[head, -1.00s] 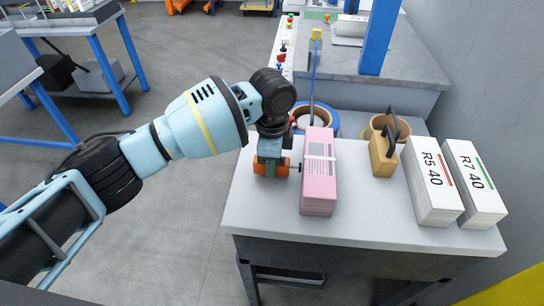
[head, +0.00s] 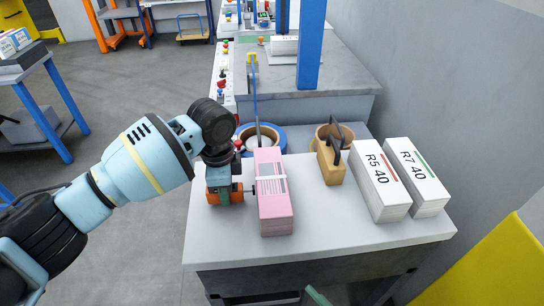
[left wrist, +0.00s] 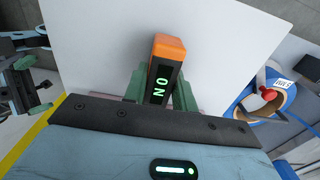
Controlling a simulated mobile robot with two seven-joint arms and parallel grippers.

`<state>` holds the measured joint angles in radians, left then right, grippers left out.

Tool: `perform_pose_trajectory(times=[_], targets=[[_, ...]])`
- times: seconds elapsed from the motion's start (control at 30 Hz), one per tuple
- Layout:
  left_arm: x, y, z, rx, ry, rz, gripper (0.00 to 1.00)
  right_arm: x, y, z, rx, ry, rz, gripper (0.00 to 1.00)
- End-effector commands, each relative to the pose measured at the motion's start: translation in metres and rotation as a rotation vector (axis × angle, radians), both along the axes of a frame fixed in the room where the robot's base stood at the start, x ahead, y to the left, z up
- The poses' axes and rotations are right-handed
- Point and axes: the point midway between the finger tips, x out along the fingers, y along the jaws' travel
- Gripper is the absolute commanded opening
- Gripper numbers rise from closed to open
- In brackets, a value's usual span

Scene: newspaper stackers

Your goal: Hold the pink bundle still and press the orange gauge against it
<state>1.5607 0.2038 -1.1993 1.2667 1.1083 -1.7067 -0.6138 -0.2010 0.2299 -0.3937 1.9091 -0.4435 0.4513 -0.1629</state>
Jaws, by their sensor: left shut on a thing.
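The pink bundle (head: 274,215), with a pale band around it, lies on the white tabletop. My left gripper (head: 224,186) is just left of it, shut on the orange gauge (head: 211,194). A thin dark pin runs from the gauge to the bundle's left side; whether its tip touches I cannot tell. In the left wrist view the gauge (left wrist: 168,48) sits between the green fingers, with green letters lit on its dark display. A green tip (head: 318,296) at the bottom edge of the head view seems to be my right gripper, apart from the bundle; its jaws are not clear.
Behind the bundle are a blue-rimmed roll (head: 272,138) and a tan roll (head: 321,136). A wooden block with a dark handle (head: 330,164) and white stacks marked R5 40 (head: 380,185) and R7 40 (head: 416,180) stand to the right. The table front is clear.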

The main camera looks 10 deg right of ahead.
Motion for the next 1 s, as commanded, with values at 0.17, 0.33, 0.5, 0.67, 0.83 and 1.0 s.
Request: perform_pose_trajectory(times=[0.17,0.33,0.5,0.67,0.83,1.0], targets=[[0.000,0.000,0.001,-0.001,-0.001,0.000,0.00,-0.009,0.040,0.049,-0.029,-0.369,0.226,0.87],[0.000,0.000,0.001,-0.001,-0.001,0.000,0.00,-0.037,0.066,0.079,-0.048,-0.705,0.466,0.87],[0.000,0.000,0.001,-0.001,-0.001,0.000,0.00,-0.062,0.075,0.095,-0.079,-1.019,0.751,0.87],[0.000,0.000,0.001,-0.001,-0.001,0.000,0.00,-0.060,0.068,0.101,-0.172,-1.212,1.024,0.87],[0.000,0.000,0.001,-0.001,-0.001,0.000,0.00,-0.030,0.057,0.114,-0.363,-1.274,1.255,0.87],[0.000,0.000,0.001,-0.001,-0.001,0.000,0.00,0.012,0.050,0.134,-0.599,-1.213,1.397,0.87]])
